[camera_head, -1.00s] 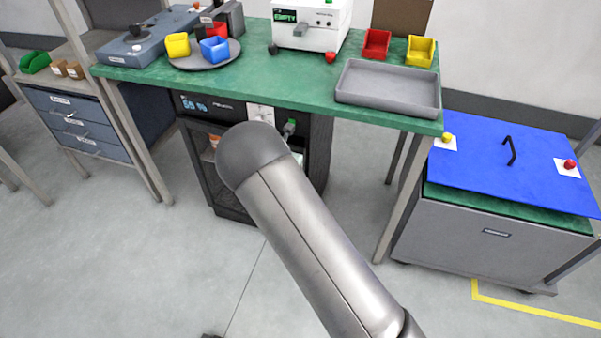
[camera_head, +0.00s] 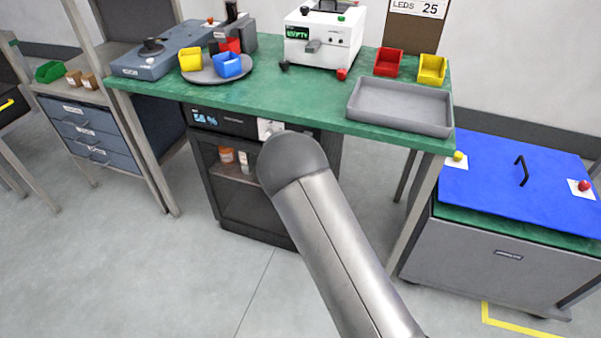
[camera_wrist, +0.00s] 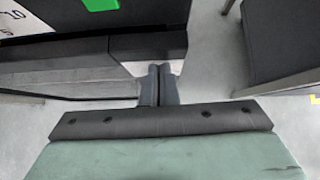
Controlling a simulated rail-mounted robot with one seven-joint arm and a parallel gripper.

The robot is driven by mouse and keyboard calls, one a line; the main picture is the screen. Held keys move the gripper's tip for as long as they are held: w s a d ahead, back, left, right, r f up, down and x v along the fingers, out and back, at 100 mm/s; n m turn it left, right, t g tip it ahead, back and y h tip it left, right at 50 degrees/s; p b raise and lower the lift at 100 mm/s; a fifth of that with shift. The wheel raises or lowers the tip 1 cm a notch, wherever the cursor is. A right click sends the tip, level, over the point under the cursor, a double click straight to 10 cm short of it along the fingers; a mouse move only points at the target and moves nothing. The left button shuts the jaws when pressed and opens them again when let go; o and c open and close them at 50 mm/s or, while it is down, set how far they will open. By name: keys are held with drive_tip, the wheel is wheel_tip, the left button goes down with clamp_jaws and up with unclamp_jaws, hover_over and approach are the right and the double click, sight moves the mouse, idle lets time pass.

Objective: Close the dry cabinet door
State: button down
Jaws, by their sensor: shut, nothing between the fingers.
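The dry cabinet (camera_head: 214,184) is a dark cabinet under the green-topped bench, with a lit display (camera_head: 205,118) on its upper panel. Its dark-framed door (camera_head: 245,208) has a see-through front, with small jars (camera_head: 227,155) on a shelf behind it. My arm covers the right part of the front, so I cannot tell whether the door is fully shut. In the wrist view my gripper (camera_wrist: 158,72) has its fingers together and empty, close to a dark panel edge (camera_wrist: 150,42); contact is unclear. The head view hides my gripper behind my arm.
The green bench (camera_head: 290,108) overhangs the cabinet and holds a grey tray (camera_head: 400,107), coloured bins and a white machine (camera_head: 323,38). A blue drawer unit (camera_head: 90,135) stands left; a blue-lidded cart (camera_head: 490,185) stands right. The floor in front is clear.

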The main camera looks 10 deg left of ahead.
drive_tip(key=s+a+f+b+v, duration=0.1)
drive_tip(key=s+f+b+v, duration=0.1)
drive_tip(key=v, duration=1.1)
drive_tip(key=s+d+r+m+g+h+p, duration=0.1)
drive_tip(key=s+d+r+m+g+p, duration=0.1)
drive_tip(key=s+d+r+m, duration=0.35)
drive_tip(key=s+d+r+m+g+p, duration=0.1)
drive_tip(key=s+d+r+m+p, duration=0.2)
drive_tip(key=d+m, duration=0.5)
drive_tip(key=s+d+r+m+g+h+p, duration=0.1)
drive_tip(key=s+d+r+m+g+p, duration=0.15)
drive_tip(key=d+r+m, duration=0.45)
drive_tip(key=s+d+r+m+g+y+p, duration=0.1)
drive_tip(key=s+d+r+m+p, duration=0.1)
drive_tip(key=s+m, duration=0.4)
drive_tip(key=s+d+r+m+g+y+p, duration=0.2)
drive_tip(key=s+m, duration=0.5)
drive_tip(key=s, duration=0.9)
wheel_tip(320, 180, up, 3)
drive_tip(key=shift+s+d+f+y+p, duration=0.2)
drive_tip(key=shift+d+y+p, duration=0.1)
drive_tip(key=shift+d+p, duration=0.35)
